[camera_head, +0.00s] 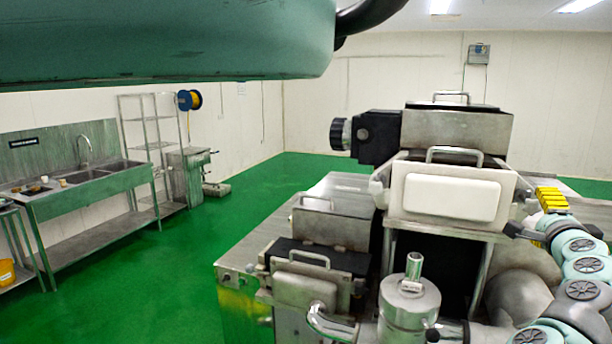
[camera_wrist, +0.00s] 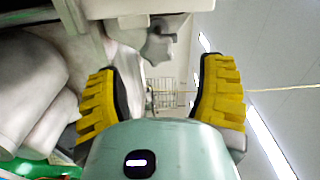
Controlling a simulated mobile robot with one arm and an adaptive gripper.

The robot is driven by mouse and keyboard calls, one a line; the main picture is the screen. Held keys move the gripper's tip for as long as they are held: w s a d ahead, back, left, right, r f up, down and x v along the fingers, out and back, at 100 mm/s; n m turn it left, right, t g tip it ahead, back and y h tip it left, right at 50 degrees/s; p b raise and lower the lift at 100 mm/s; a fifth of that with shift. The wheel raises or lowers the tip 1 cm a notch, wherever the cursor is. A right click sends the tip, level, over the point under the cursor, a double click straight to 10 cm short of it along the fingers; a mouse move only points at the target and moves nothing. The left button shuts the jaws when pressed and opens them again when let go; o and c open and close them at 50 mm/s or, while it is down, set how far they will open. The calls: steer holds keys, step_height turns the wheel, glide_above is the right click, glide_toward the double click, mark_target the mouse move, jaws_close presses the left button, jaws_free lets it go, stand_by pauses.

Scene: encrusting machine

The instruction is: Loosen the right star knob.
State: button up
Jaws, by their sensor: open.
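The right star knob (camera_wrist: 160,45) is a grey lobed knob in the upper middle of the wrist view. It sits at the right side of the machine's white-fronted housing in the head view (camera_head: 521,204), small and partly hard to make out. My gripper (camera_wrist: 158,72) is open, with its two yellow-padded fingers spread apart. The knob appears between and beyond the fingertips, and I see no contact. In the head view my gripper (camera_head: 545,205) is just right of the housing, its far finger unclear. A similar pale knob (camera_head: 378,190) sits on the housing's left side.
The encrusting machine (camera_head: 452,197) fills the right of the head view, with a metal cylinder (camera_head: 409,302) and pipe in front. A smaller hopper (camera_head: 305,285) stands left of it. Green floor (camera_head: 130,270) is clear towards the sink bench (camera_head: 85,180).

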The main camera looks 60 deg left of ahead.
steer(key=v, duration=0.7)
steer(key=shift+s+f, duration=0.1)
steer(key=shift+s, duration=0.1)
stand_by(0.4)
